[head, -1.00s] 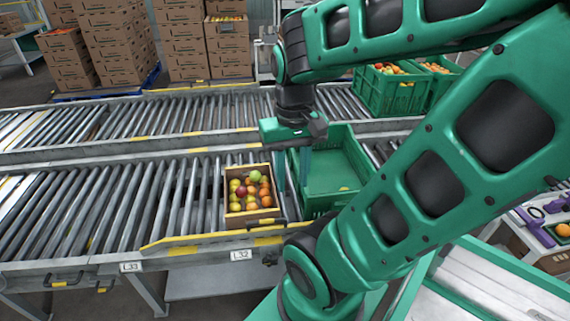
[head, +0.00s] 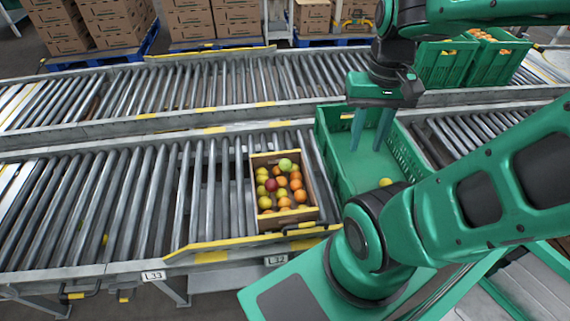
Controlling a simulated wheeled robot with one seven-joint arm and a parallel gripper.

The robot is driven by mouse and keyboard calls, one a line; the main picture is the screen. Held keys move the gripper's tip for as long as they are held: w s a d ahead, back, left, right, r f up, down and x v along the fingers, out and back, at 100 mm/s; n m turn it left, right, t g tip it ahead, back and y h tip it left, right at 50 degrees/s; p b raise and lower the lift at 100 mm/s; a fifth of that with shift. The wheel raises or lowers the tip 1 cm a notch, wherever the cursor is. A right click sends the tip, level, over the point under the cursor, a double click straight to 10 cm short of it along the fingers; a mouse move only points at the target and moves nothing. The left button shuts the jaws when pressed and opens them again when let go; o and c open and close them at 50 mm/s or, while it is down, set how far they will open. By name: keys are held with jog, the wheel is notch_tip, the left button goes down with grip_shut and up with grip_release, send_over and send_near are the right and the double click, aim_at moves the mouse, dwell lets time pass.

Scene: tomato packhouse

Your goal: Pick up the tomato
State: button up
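A single yellow tomato (head: 386,182) lies near the front of a green plastic crate (head: 408,150), partly hidden by my arm. More round tomatoes in red, orange, yellow and green fill an open cardboard box (head: 254,190) on the left of the crate; a green one (head: 285,164) sits near its back. My gripper (head: 368,147) points down over the back part of the green crate. Its two fingers are apart with nothing between them. It is behind the yellow tomato in the picture, and its exact height above the crate floor is unclear.
The box and crate stand on the near roller conveyor (head: 120,200), with a yellow-marked front rail (head: 230,252). A far conveyor (head: 210,90) runs behind. Green crates with produce (head: 447,62) stand at the back right. Stacked cartons (head: 115,35) are behind. The near rollers on the left are mostly clear.

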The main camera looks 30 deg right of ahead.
jog(key=o, duration=0.4)
jog(key=shift+o, duration=0.3)
jog(key=w+d+f+n, duration=0.1)
jog(key=w+n, duration=0.5)
jog(key=shift+w+d+f, duration=0.25)
jog(key=shift+w+f, duration=0.1)
jog(key=n, duration=2.2)
send_over(284, 161)
notch_tip(284, 161, down, 22)
jog(key=f, duration=0.5)
jog(key=shift+s+d, duration=0.15)
jog(key=shift+d, duration=0.15)
jog(key=shift+a+f, duration=0.15)
jog(key=shift+f, duration=1.25)
jog(key=shift+a+f, duration=0.1)
jog(key=shift+f, duration=1.3)
